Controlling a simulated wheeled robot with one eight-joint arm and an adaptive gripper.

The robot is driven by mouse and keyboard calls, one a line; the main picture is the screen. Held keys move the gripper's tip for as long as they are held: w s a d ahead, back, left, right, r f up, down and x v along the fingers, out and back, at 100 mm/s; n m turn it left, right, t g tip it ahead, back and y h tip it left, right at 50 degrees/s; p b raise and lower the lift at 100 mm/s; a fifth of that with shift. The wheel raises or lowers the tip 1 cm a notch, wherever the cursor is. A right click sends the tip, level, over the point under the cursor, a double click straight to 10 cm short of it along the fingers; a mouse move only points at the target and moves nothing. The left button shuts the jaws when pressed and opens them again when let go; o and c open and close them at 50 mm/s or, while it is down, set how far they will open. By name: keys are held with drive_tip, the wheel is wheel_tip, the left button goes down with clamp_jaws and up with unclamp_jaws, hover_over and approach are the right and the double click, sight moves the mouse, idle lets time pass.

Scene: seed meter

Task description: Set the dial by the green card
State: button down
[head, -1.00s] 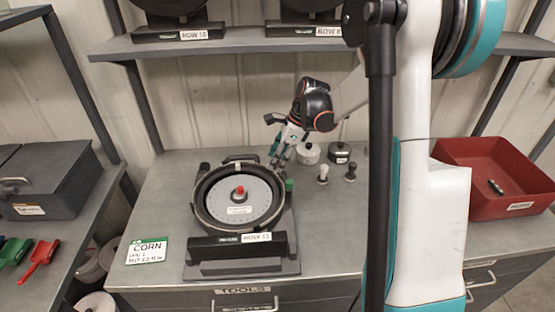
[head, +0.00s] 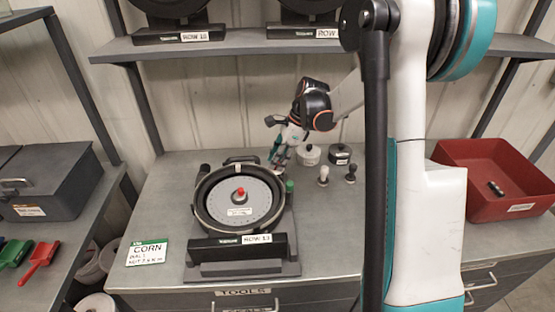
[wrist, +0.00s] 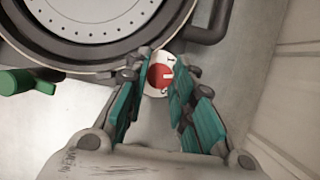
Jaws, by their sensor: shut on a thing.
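The seed meter (head: 208,204) stands on the bench, with a pale perforated disc (head: 252,196) and a red centre knob (head: 240,194) in its round black housing. The green card (head: 147,252), marked CORN, lies flat at the bench's front left; its smaller writing is hard to read. My gripper (head: 277,163) is at the meter's back right edge. In the wrist view its teal fingers (wrist: 160,92) are shut on a small dial (wrist: 158,76) with a red centre, a white pointer mark and a white numbered face. A green knob (wrist: 26,82) shows at left there.
Two lidded pots (head: 310,154) and two small knobbed tools (head: 323,176) stand right of the meter. A red bin (head: 490,208) is at the far right. Another shelf at left holds a grey box (head: 50,185) and scoops (head: 40,260). The bench's front middle right is clear.

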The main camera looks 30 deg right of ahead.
drive_tip(key=n+g, duration=0.2)
drive_tip(key=n, duration=0.3)
drive_tip(key=shift+w, duration=0.2)
drive_tip(key=shift+n+g, duration=0.8)
drive_tip(key=shift+n, duration=1.2)
drive_tip(key=c, duration=1.4)
unclamp_jaws()
drive_tip(key=shift+o, duration=0.2)
